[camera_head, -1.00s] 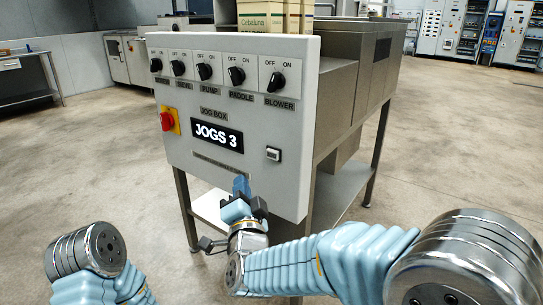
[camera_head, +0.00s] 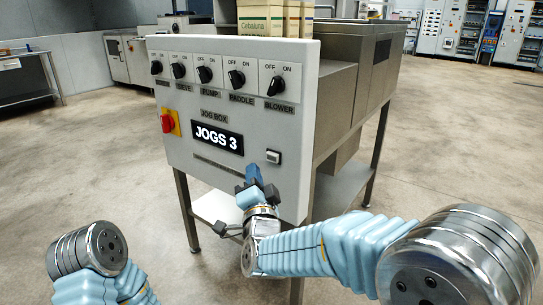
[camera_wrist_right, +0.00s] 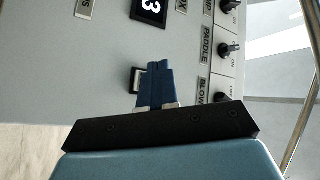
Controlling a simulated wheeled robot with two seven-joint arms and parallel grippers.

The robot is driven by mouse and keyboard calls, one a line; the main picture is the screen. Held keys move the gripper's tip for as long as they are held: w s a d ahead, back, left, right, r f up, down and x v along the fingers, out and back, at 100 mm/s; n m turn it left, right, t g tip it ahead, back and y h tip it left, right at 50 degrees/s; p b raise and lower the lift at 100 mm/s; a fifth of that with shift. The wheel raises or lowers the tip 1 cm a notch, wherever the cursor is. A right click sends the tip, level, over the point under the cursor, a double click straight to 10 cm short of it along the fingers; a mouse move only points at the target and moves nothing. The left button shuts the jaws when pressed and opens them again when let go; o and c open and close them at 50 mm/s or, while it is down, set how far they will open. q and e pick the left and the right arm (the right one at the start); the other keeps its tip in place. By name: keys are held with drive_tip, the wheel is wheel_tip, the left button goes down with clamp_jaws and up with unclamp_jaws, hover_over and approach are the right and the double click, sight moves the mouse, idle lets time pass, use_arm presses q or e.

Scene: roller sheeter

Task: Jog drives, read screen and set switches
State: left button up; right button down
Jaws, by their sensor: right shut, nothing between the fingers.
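The grey jog box panel (camera_head: 215,178) faces me. Its dark screen (camera_head: 217,138) reads "JOGS 3". A row of black rotary switches runs along the top, including pump (camera_head: 204,74), paddle (camera_head: 236,78) and blower (camera_head: 275,84), each with OFF and ON marks. A small square push button (camera_head: 273,157) sits right of the screen; it also shows in the right wrist view (camera_wrist_right: 135,80). My right gripper (camera_head: 253,173) is shut and empty, its blue fingertips just below and left of the button. Contact cannot be told. My left gripper is out of view.
A red knob on a yellow plate (camera_head: 169,122) sits at the panel's left. Boxes (camera_head: 262,18) stand on top of the steel machine (camera_head: 345,75) behind the panel. A steel table (camera_head: 30,80) is at far left. Floor around is clear.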

sight(267, 155)
drive_tip(key=shift+w+d+b, duration=0.35)
drive_tip(key=shift+w+d, duration=0.2)
drive_tip(key=shift+w, duration=0.2)
drive_tip(key=shift+w+d+b, duration=0.3)
drive_tip(key=shift+w+d, duration=0.25)
drive_tip(key=shift+w, duration=0.2)
idle(0.9)
drive_tip(key=shift+w+d+b, duration=0.25)
drive_tip(key=shift+w+b, duration=0.1)
drive_tip(key=shift+b, duration=0.2)
drive_tip(key=shift+w+d+b, duration=0.35)
drive_tip(key=shift+w, duration=0.05)
idle(2.0)
